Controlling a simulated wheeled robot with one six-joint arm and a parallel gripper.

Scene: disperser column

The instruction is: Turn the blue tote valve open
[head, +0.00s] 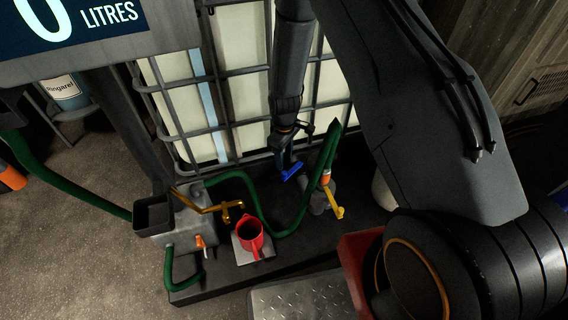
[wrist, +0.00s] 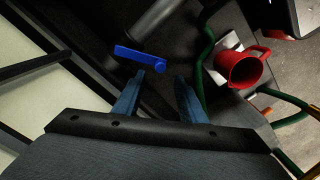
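The blue tote valve handle (head: 291,173) is a short lever low at the front of the caged white tote (head: 245,95). In the wrist view the blue handle (wrist: 140,54) lies just beyond my fingertips, nearer the left finger, beside a grey pipe. My gripper (wrist: 161,76) is open, with a clear gap between its two blue-grey fingers and nothing between them. In the head view my gripper (head: 284,162) hangs down right at the handle. I cannot tell whether a finger touches it.
A red mug (head: 250,236) stands on a pale plate below the handle. A green hose (head: 306,196) curves close by to a yellow-handled valve (head: 336,206) at the right. A grey unit with a yellow lever (head: 205,207) stands at the left.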

